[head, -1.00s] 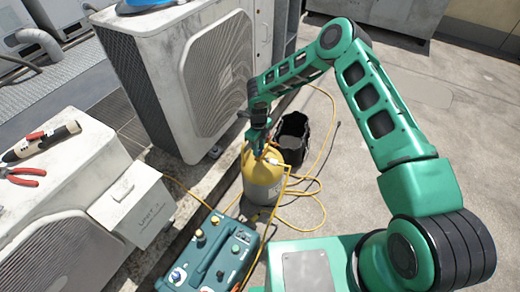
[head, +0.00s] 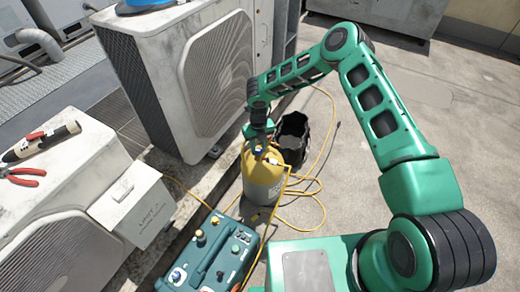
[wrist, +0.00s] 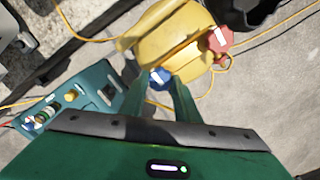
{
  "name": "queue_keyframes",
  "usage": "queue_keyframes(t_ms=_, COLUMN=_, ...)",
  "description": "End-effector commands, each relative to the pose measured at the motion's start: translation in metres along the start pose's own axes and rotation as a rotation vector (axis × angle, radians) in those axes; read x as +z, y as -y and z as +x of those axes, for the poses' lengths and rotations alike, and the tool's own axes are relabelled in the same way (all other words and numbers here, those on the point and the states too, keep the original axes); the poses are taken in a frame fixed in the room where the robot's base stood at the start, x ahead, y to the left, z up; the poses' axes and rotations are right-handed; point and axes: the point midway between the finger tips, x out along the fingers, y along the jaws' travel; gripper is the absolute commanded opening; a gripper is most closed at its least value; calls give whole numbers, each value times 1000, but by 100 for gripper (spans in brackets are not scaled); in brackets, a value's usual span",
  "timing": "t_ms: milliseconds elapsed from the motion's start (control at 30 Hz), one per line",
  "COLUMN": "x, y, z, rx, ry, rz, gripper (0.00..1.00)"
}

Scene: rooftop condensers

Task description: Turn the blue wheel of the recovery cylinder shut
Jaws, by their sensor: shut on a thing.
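The yellow recovery cylinder (head: 262,182) stands upright on the concrete in the head view, below the end of my arm. Its top fills the upper middle of the wrist view (wrist: 165,35). The blue wheel (wrist: 160,78) sits on the cylinder's near side in the wrist view, and a red wheel (wrist: 221,39) sits to its right. My gripper (wrist: 160,85) reaches down from above with its two green fingers either side of the blue wheel, shut on it. In the head view my gripper (head: 259,142) hides most of the cylinder's valves.
A teal recovery machine (head: 213,250) stands in front of the cylinder. A black open bag (head: 292,137) is just behind it. Yellow hoses (head: 318,203) loop on the ground to the right. A large condenser (head: 175,75) stands behind left.

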Motion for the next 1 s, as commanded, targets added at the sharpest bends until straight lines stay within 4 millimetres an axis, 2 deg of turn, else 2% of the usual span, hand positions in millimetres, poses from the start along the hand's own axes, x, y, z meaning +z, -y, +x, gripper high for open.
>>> queue_keyframes(t_ms=33, x=3, y=6, z=0, rx=-8, ry=6, rz=9, gripper=6)
queue_keyframes(t_ms=333, x=3, y=6, z=0, rx=-8, ry=6, rz=9, gripper=6)
queue_keyframes(t_ms=367, x=3, y=6, z=0, rx=-8, ry=7, rz=9, gripper=31)
queue_keyframes(t_ms=433, x=3, y=5, z=0, rx=-7, ry=6, rz=8, gripper=47)
queue_keyframes(t_ms=767, x=1, y=2, z=-2, rx=-2, ry=3, rz=3, gripper=47)
queue_keyframes(t_ms=867, x=1, y=2, z=-9, rx=-2, ry=3, rz=3, gripper=47)
queue_keyframes(t_ms=1000, x=1, y=2, z=-31, rx=-3, ry=4, rz=2, gripper=47)
